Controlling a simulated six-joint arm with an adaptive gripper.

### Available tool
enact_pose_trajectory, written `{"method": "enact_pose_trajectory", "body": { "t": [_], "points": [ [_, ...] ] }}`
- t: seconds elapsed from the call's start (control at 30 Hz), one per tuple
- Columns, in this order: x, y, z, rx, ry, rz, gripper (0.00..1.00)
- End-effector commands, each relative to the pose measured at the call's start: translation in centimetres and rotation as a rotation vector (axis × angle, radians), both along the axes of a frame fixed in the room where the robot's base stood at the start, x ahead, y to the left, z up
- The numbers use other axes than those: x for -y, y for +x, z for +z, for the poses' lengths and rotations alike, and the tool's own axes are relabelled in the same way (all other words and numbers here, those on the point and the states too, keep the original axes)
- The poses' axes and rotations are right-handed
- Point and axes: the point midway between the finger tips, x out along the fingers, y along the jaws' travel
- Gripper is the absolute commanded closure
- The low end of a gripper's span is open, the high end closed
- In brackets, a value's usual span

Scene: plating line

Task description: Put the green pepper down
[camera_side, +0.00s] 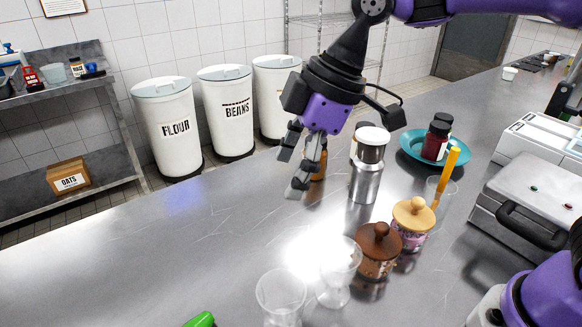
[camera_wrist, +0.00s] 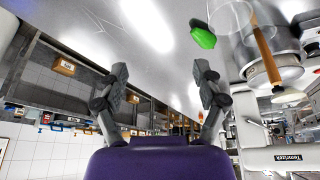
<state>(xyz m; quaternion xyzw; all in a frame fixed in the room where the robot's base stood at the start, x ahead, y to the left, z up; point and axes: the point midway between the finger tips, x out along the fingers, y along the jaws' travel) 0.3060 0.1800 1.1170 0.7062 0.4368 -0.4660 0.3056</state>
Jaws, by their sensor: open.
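The green pepper (camera_side: 200,320) lies on the steel counter at the bottom edge of the side view, partly cut off by the frame. It also shows whole in the wrist view (camera_wrist: 204,38), on the counter beyond the right finger. My gripper (camera_side: 297,165) is above the counter, well apart from the pepper, with its fingers spread. In the wrist view the gap between the fingers (camera_wrist: 160,70) is empty.
Two clear glasses (camera_side: 338,268) stand near the pepper. Brown-lidded (camera_side: 377,244) and yellow-lidded (camera_side: 412,215) jars, a metal shaker (camera_side: 366,180) and a teal plate (camera_side: 462,158) stand to the right. The counter's left part (camera_side: 120,262) is clear.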

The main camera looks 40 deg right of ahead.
Motion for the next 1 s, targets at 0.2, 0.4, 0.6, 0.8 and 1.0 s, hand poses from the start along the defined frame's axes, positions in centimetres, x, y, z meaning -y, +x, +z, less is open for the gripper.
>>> {"method": "enact_pose_trajectory", "body": {
  "t": [0.2, 0.4, 0.6, 0.8, 1.0],
  "points": [
    [11.0, -4.9, 1.2, 0.039, 0.035, -0.639, 0.22],
    [16.6, -9.0, -0.6, 0.07, 0.07, -1.019, 0.22],
    [18.0, -10.3, -1.5, 0.079, 0.081, -1.129, 0.22],
    [18.0, -10.3, -1.5, 0.078, 0.08, -1.127, 0.22],
    [18.0, -10.3, -1.5, 0.078, 0.08, -1.124, 0.22]
  ]
}}
